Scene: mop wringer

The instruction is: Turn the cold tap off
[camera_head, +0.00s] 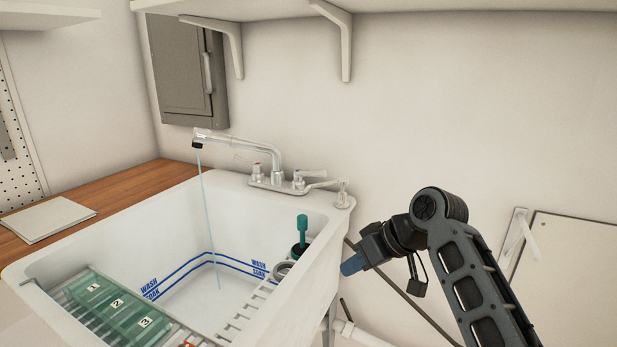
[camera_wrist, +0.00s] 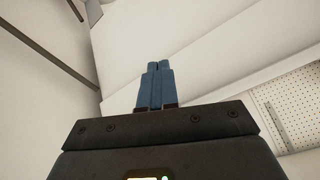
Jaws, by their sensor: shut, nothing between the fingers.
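A chrome faucet (camera_head: 275,160) stands on the back ledge of the white sink (camera_head: 335,215), its long spout reaching left. A thin stream of water (camera_head: 207,215) falls from the spout into the basin. Lever handles (camera_head: 312,177) show at the right of the faucet base, and a smaller handle with a reddish mark (camera_head: 257,171) at the left. Which one is the cold tap I cannot read for sure. My gripper (camera_head: 352,265) is right of the sink, below its rim, apart from the handles. Its blue fingers are together and empty in the wrist view (camera_wrist: 155,85).
A green tray numbered 1 to 3 (camera_head: 115,303) lies over the sink's front left. A teal-handled tool (camera_head: 301,230) stands at the sink's right side. A wooden counter (camera_head: 130,187) is at left. A shelf with brackets (camera_head: 345,50) hangs above. Wall right of the faucet is clear.

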